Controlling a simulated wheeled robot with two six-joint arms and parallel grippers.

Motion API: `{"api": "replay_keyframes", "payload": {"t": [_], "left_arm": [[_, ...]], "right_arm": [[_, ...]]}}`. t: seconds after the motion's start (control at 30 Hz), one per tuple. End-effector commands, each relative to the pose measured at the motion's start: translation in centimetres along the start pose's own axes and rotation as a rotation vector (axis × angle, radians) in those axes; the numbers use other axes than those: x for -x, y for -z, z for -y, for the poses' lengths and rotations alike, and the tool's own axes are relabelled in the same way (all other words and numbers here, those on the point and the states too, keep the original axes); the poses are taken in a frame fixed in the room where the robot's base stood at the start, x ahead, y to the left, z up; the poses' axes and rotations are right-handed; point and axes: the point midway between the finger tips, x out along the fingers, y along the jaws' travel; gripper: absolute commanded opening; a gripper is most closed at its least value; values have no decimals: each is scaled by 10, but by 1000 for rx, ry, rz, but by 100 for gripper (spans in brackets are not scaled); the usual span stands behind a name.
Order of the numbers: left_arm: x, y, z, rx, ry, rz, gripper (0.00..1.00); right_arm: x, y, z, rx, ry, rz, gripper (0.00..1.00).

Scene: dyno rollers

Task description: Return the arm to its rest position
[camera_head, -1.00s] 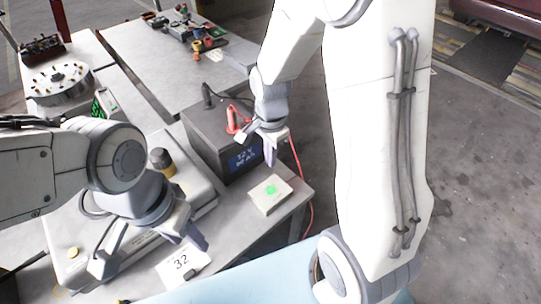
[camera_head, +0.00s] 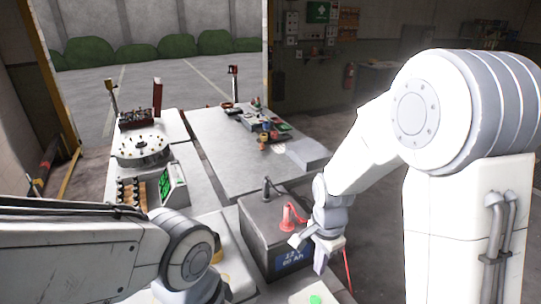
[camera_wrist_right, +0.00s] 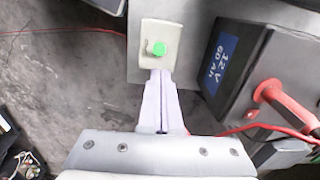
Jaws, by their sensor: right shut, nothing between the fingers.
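My right arm stands large at the right of the head view. Its gripper (camera_head: 320,266) is just right of the dark battery (camera_head: 262,240), near the red clamp (camera_head: 290,217) on it. In the right wrist view the gripper's two fingers (camera_wrist_right: 160,76) lie together with nothing between them. Their tips appear over or beside the near edge of a small pale box with a green button (camera_wrist_right: 159,48); contact cannot be told. My left arm enters from the left in the head view; its fingers are below the frame.
The battery (camera_wrist_right: 232,65) and a red cable are close to the right gripper. A grey table (camera_head: 235,165) behind holds small parts. Open floor lies beyond the tables.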

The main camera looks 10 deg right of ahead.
Motion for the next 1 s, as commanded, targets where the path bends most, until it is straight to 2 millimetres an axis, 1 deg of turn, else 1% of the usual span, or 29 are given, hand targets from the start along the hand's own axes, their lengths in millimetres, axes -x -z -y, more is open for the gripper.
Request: {"api": "replay_keyframes", "payload": {"t": [0.07,0.17,0.2,0.27,0.3,0.4,0.43,0.5,0.6,0.63,0.73,1.0], "left_arm": [[-2,0,0,0,0,0,50],[-4,0,0,0,0,0,50],[-5,0,0,0,0,0,50],[-7,0,0,0,0,0,50],[-8,0,1,0,0,0,50],[-10,-1,1,-1,0,0,50],[-11,-1,1,-1,0,0,50],[-12,-1,1,-1,0,0,50],[-12,-1,1,-1,0,0,50],[-12,-1,1,-1,0,0,50],[-12,-1,1,-1,0,0,50],[-12,-1,1,-1,0,0,50]], "right_arm": [[10,-20,-2,132,9,2,0],[29,-59,-12,436,25,7,0],[37,-78,-20,586,31,10,0],[48,-104,-35,818,42,15,0],[55,-119,-46,968,49,20,0],[66,-149,-74,1312,66,28,0],[69,-156,-82,1401,71,31,0],[73,-168,-99,1575,81,36,0],[76,-177,-114,1738,91,40,0],[77,-178,-117,1769,92,41,0],[78,-180,-121,1816,94,43,0],[78,-180,-121,1814,94,43,0]]}}
